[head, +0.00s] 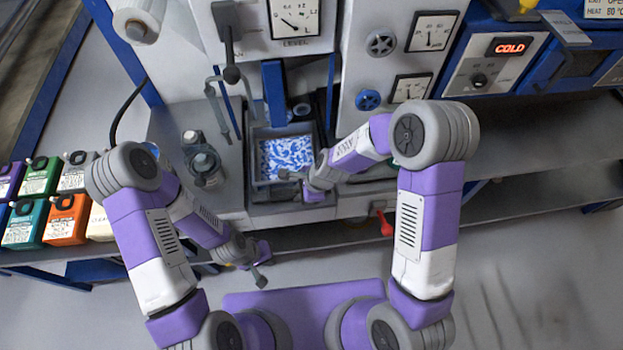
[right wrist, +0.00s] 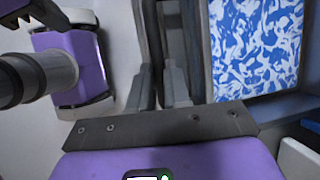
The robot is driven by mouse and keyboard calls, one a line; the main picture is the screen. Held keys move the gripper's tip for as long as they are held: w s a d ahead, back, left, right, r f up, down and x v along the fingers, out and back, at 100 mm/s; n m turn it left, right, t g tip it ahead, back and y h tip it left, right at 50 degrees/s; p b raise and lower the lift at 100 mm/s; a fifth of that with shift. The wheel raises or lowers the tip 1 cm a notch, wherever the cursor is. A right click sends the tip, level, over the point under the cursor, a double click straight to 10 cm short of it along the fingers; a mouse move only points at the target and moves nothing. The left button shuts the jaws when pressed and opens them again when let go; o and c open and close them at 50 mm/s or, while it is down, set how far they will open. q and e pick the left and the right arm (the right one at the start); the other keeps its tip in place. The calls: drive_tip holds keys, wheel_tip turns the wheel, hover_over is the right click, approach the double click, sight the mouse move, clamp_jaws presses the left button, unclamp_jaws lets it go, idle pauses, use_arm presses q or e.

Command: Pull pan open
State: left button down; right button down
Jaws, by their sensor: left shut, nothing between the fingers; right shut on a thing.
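The pan (head: 256,176) is a grey open tray with a blue-and-white patterned inside, set in the machine's lower bay. It also shows in the right wrist view, with its grey wall (right wrist: 270,106) beside the patterned surface. My right gripper (head: 312,190) is at the pan's front edge. In the right wrist view its fingers (right wrist: 158,88) are shut on a thin grey part beside the pan, which looks like its front edge or handle. The fingers partly hide that part. My left gripper (head: 259,272) is shut and empty, below and in front of the counter, apart from the pan.
A dark fitting with a knob (head: 203,162) stands on the counter left of the pan. Coloured containers (head: 66,218) stand at far left. A red handle (head: 384,224) hangs under the counter's edge on the right. The floor (head: 510,285) at front right is clear.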

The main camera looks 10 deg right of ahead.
drive_tip(key=shift+s, duration=0.25)
drive_tip(key=c, duration=1.1)
unclamp_jaws()
drive_tip(key=p+v, duration=0.2)
drive_tip(key=v, duration=0.5)
drive_tip(key=shift+r, duration=0.2)
drive_tip(key=shift+d, duration=0.15)
